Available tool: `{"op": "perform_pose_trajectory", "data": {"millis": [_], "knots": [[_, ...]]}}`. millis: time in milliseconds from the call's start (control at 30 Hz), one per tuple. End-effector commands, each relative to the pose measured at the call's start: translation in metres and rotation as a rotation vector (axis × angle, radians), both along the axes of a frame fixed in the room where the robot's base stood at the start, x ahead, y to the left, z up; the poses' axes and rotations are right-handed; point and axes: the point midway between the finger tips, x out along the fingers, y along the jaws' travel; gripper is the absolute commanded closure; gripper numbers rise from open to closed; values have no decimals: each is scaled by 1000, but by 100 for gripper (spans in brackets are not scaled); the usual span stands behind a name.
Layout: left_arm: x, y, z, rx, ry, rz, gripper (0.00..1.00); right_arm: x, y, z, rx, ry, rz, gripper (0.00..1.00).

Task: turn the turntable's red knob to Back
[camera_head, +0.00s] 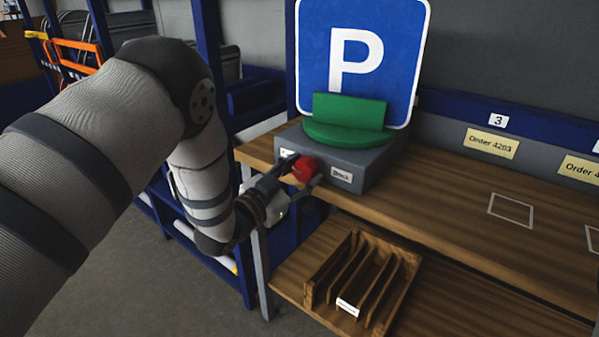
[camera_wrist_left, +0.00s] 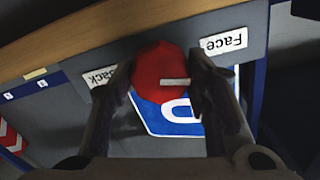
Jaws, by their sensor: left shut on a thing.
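The turntable (camera_head: 375,168) is a grey box with a green round plate (camera_head: 345,135) on top, at the edge of the wooden shelf. A blue P sign (camera_head: 395,65) stands upright in the plate's green holder. The red knob (camera_head: 304,170) is on the box's front, between a partly hidden label at left and the Back label (camera_head: 342,175) at right. My left gripper (camera_head: 301,172) is shut on the knob, one finger either side. In the left wrist view, the knob (camera_wrist_left: 158,68) has a white mark pointing right, toward the side of the Face label (camera_wrist_left: 223,41). My right gripper is not in view.
A wooden slotted rack (camera_head: 365,275) sits on the lower shelf, below the turntable. The upper shelf (camera_head: 450,210) is clear to the right, with white outlined squares. Order cards (camera_head: 491,143) hang on the back rail. Blue shelving posts stand behind my left arm.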

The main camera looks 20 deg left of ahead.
Motion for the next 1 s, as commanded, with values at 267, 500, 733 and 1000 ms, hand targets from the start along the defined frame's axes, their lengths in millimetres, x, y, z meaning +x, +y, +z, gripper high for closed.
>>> {"op": "perform_pose_trajectory", "data": {"millis": [267,500,733,1000], "knots": [[0,0,3,249,-92,-1,84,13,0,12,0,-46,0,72],[0,0,2,464,-169,1,84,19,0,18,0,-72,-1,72],[0,0,0,671,-242,1,84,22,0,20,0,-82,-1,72],[0,0,0,910,-329,1,84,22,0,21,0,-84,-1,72]]}}
